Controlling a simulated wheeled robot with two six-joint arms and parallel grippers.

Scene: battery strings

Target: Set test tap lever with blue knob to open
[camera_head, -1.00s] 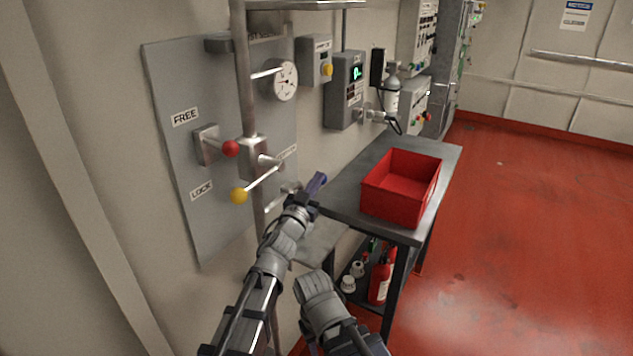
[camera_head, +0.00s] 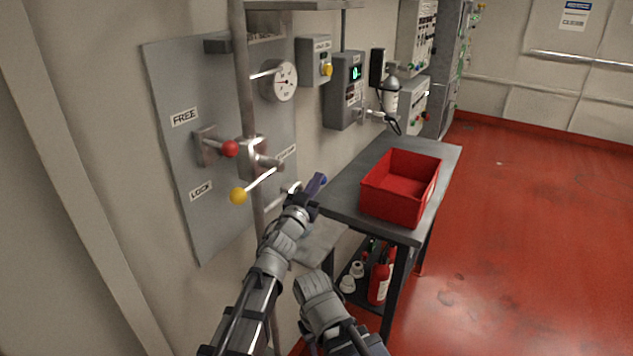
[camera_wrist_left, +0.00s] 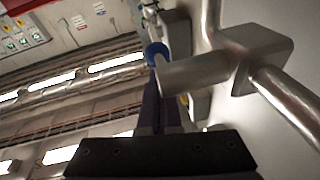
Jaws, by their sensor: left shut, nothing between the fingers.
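The blue knob (camera_wrist_left: 157,53) shows in the left wrist view on the end of a pale lever rod (camera_wrist_left: 149,25), beside a thick metal tap body (camera_wrist_left: 195,73). My left gripper (camera_wrist_left: 158,82) is shut and empty, its dark fingers just below the knob in that picture. I cannot tell whether they touch it. The knob cannot be clearly told from the fingertips there. My right gripper is not in view; only part of that arm shows.
A yellow-knobbed lever (camera_head: 239,195) and a red-knobbed lever (camera_head: 230,148) on a FREE/LOCK panel (camera_head: 170,90) are left of my left gripper. A vertical pipe (camera_head: 243,80) stands there. A red bin (camera_head: 388,203) sits on a metal table (camera_head: 345,187). Open red floor lies right.

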